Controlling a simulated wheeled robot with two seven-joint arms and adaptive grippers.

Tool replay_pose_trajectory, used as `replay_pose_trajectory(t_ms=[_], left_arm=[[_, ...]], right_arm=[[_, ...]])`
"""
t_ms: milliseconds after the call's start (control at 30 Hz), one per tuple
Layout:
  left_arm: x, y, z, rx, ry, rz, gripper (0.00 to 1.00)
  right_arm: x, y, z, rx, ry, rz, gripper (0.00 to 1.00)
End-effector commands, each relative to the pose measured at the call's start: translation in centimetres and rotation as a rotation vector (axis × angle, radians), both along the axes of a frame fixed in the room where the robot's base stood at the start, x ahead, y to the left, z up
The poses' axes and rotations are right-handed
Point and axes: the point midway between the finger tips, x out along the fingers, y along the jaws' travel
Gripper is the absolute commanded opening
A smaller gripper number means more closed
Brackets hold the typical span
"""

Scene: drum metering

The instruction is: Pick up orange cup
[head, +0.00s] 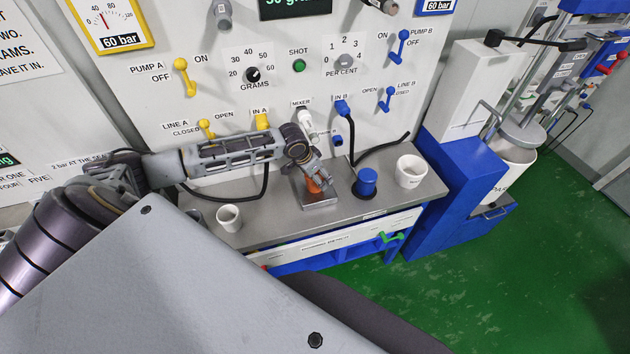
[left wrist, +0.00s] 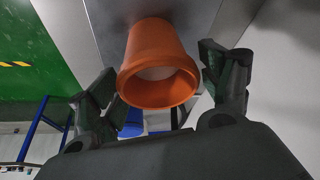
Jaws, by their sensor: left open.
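The orange cup (left wrist: 158,62) fills the upper middle of the left wrist view, its open mouth facing the camera. My left gripper (left wrist: 160,95) is open, with one finger on each side of the cup. I see a gap between the cup and each finger. In the head view my left arm reaches in from the left, and the left gripper (head: 316,177) is over the orange cup (head: 313,186). The gripper and wrist hide most of the cup there. The cup stands on a small metal plate (head: 322,205) on the bench. My right gripper does not show.
The bench (head: 270,229) also holds a white cup (head: 229,217) at left, a blue cup (head: 366,182) just right of the orange one, and a larger white container (head: 410,171) farther right. A dark hose (head: 370,155) hangs behind. The panel (head: 225,90) with levers rises behind the bench.

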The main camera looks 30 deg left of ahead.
Motion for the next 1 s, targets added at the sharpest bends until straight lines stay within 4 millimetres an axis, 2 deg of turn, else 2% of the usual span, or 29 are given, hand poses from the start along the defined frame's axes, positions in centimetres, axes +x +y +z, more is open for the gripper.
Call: replay_pose_trajectory(t_ms=[33, 233, 767, 867, 1000], left_arm=[[0.1, -0.1, -0.8, -0.001, 0.005, 0.001, 0.79], [0.6, -0.2, -2.3, 0.002, 0.004, 0.001, 0.79], [0.7, -0.3, -2.6, 0.001, 0.003, 0.0, 0.79], [0.7, -0.3, -2.6, 0.001, 0.003, 0.0, 0.7], [0.7, -0.3, -2.6, 0.001, 0.004, 0.0, 0.52]], right_arm=[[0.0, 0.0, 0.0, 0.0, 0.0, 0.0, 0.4], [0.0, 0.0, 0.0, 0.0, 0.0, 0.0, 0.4], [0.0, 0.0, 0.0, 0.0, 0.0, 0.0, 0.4], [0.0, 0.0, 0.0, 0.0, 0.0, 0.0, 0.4], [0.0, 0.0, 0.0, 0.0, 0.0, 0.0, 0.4]])
